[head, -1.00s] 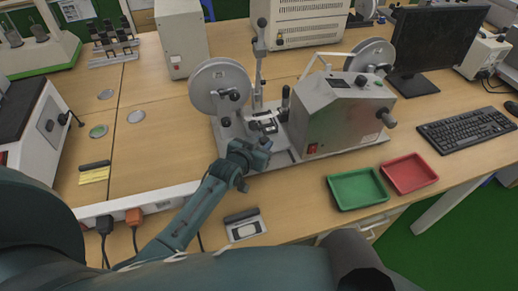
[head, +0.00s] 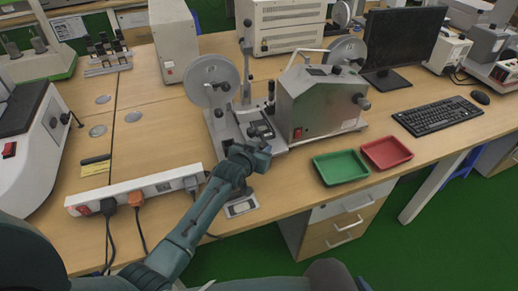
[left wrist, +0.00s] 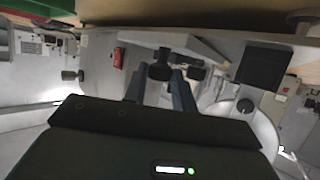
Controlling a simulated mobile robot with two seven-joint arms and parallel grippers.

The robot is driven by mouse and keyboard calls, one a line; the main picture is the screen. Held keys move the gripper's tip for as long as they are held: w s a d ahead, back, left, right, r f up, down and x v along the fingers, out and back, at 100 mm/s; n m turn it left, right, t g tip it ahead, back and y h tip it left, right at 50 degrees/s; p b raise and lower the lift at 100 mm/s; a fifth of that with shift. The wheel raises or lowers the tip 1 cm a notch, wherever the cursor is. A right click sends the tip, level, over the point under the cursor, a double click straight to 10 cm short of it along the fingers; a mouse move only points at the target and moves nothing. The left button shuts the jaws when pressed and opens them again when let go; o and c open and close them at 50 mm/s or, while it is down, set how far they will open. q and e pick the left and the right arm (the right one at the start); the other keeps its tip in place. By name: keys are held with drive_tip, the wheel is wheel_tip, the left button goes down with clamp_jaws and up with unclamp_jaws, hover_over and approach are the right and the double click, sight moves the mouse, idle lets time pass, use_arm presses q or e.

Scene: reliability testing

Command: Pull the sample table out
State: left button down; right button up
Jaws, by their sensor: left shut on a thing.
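The testing machine is a grey metal housing (head: 318,98) with a red switch, a metal wheel at its left and a flat base. The sample table (head: 259,130), a small dark and grey stage, sits low on the base, left of the housing. My left gripper (head: 251,157) is at the front of this stage, at the base's front edge. In the left wrist view, the gripper (left wrist: 165,76) is shut on a small dark knob (left wrist: 160,66); a second dark knob shows beside it. The fingers partly hide the stage. My right gripper is not in view.
A green tray (head: 341,167) and a red tray (head: 387,152) lie right of the gripper near the desk's front edge. A white power strip (head: 135,190) with cables lies to the left. A keyboard (head: 446,116) and monitor (head: 403,40) stand at the right.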

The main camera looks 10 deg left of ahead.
use_arm(q)
drive_tip(key=shift+s+d, duration=0.1)
drive_tip(key=shift+s, duration=0.05)
drive_tip(key=c, duration=1.1)
unclamp_jaws()
drive_tip(key=shift+c, duration=0.2)
drive_tip(key=p+v, duration=0.1)
drive_tip(key=v, duration=1.2)
